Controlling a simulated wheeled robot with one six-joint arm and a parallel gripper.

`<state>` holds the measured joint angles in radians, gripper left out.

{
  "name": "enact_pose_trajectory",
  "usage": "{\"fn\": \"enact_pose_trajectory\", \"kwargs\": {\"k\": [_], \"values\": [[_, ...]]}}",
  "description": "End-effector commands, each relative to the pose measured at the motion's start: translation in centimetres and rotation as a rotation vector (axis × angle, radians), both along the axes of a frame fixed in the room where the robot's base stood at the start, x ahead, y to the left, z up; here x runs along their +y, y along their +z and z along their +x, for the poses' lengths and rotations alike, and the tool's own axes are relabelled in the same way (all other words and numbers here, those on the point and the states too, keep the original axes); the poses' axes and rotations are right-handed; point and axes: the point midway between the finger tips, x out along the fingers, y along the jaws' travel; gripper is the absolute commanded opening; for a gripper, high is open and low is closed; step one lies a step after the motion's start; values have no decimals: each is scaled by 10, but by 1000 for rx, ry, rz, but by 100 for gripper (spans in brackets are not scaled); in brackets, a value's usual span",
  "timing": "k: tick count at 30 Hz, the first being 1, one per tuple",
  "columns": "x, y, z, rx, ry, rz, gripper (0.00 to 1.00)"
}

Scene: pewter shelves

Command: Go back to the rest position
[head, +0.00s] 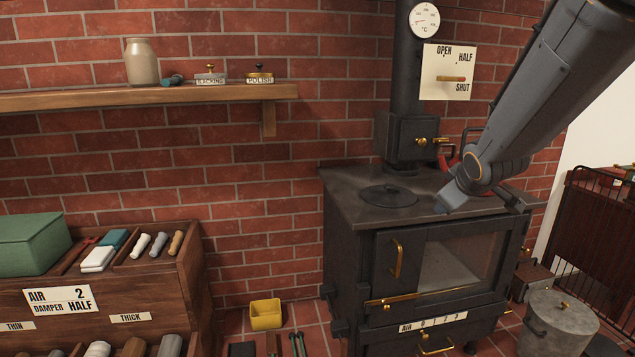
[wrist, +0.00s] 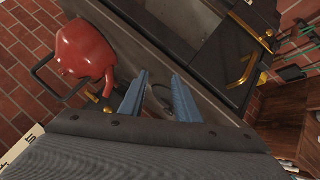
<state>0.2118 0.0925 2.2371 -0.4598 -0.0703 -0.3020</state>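My gripper (wrist: 160,79) is open, with two blue fingers apart and nothing between them in the wrist view. In the head view my gripper (head: 450,197) hangs over the right part of the black stove's top (head: 345,190), at the end of my grey arm. The stove's top also shows behind the fingers in the wrist view. A red kettle (wrist: 85,48) stands beside the fingers, to their left in the wrist view. In the head view it is mostly hidden behind my arm.
The stovepipe (head: 407,70) rises behind the stove, beside a damper plate (head: 448,72). A wall shelf (head: 150,99) holds a jar and tins. A wooden rack (head: 130,300) stands at left. A yellow box (head: 265,314), a lidded bin (head: 560,325) and a dark guard (head: 600,230) are around the stove.

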Motion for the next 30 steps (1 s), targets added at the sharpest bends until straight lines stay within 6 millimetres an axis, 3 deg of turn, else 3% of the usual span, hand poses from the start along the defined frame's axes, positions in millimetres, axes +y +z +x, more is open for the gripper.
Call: {"fn": "enact_pose_trajectory", "kwargs": {"k": [1,6,12,15,18,21,30], "values": [[14,-25,-23,75,-43,53,30],[54,-94,-109,329,-216,210,30],[97,-144,-210,593,-398,339,30],[111,-156,-245,682,-461,373,30],[118,-161,-265,734,-498,391,30],[121,-163,-274,755,-513,398,30],[121,-163,-274,755,-514,399,30]]}}
